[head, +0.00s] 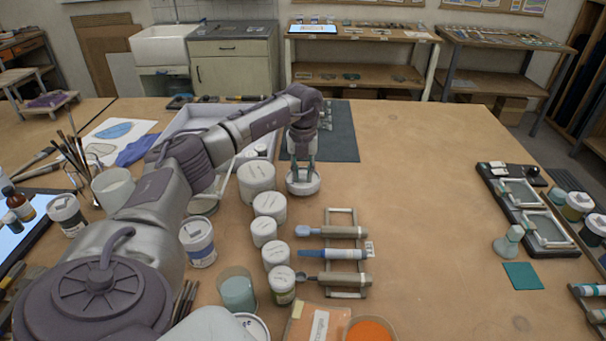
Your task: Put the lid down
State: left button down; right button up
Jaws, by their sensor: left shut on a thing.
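My left gripper (302,168) reaches over the middle of the table and points down. It is shut on a white round lid (303,187). The lid is at or just above the table top, beside the dark mat's near edge; I cannot tell whether it touches the table. The fingers hide part of the lid. My right gripper is not in view.
A row of white-lidded jars (269,206) runs down the left of the lid. A rack with tools (345,254) lies nearer. An open jar of pale teal (238,293) and an orange one (370,330) stand in front. The table's right middle is clear.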

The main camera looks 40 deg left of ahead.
pick_arm(q)
jog(key=shift+f, duration=0.85)
jog(key=shift+f, duration=0.15)
jog(key=c, duration=1)
grip_release()
